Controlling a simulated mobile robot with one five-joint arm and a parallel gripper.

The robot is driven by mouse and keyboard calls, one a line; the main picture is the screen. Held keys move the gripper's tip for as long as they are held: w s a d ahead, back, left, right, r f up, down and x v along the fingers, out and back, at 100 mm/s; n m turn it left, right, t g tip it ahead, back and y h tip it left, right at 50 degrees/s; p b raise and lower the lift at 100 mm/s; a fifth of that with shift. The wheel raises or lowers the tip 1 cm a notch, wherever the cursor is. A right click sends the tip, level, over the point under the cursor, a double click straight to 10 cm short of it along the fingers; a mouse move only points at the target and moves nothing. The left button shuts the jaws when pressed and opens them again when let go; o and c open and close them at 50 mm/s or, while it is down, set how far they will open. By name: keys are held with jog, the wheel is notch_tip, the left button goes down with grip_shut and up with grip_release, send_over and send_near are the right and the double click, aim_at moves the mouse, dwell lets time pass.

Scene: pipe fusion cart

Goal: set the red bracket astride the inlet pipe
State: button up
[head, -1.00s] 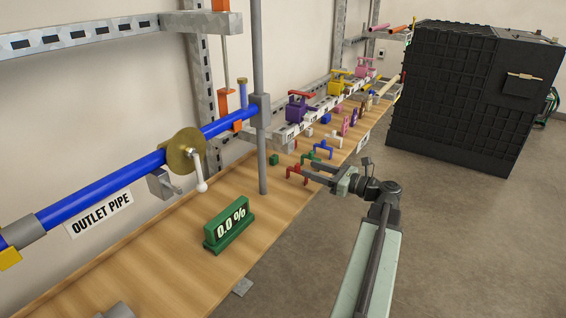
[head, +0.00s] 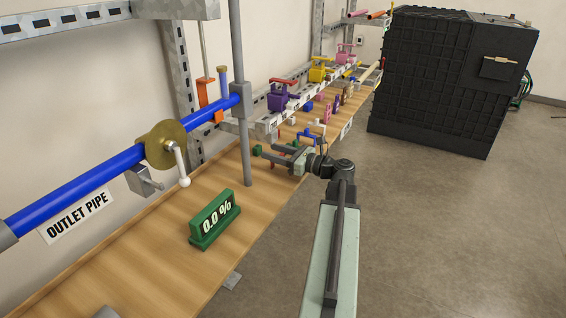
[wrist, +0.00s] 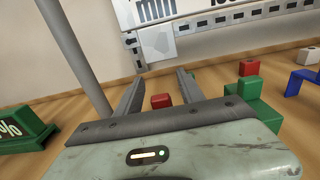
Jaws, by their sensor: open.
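My gripper (head: 270,151) is open over the bench near the grey post, its fingers pointing toward the wall. The wrist view shows both fingertips apart (wrist: 161,77) with nothing clamped. A red piece, apparently the red bracket (wrist: 161,101), shows low between the fingers. I cannot make out an inlet pipe; the blue pipe (head: 80,188) in view is labelled OUTLET PIPE.
A green bracket (wrist: 262,112) stands right of the fingers, with a blue bracket (wrist: 305,76) farther right. The grey post (head: 243,130) rises left of my gripper. A green 0.0 % display (head: 214,219) stands on the bench. A black cabinet (head: 440,85) is at back right.

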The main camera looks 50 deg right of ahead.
jog(key=shift+w, duration=0.1)
grip_shut()
jog(key=shift+r+p, duration=0.7)
jog(key=shift+s+r+p, duration=0.2)
jog(key=shift+r+p, duration=0.05)
jog(key=shift+p, duration=0.05)
jog(key=v, duration=1.7)
jog(key=shift+s+f, duration=0.25)
jog(key=shift+s, duration=0.05)
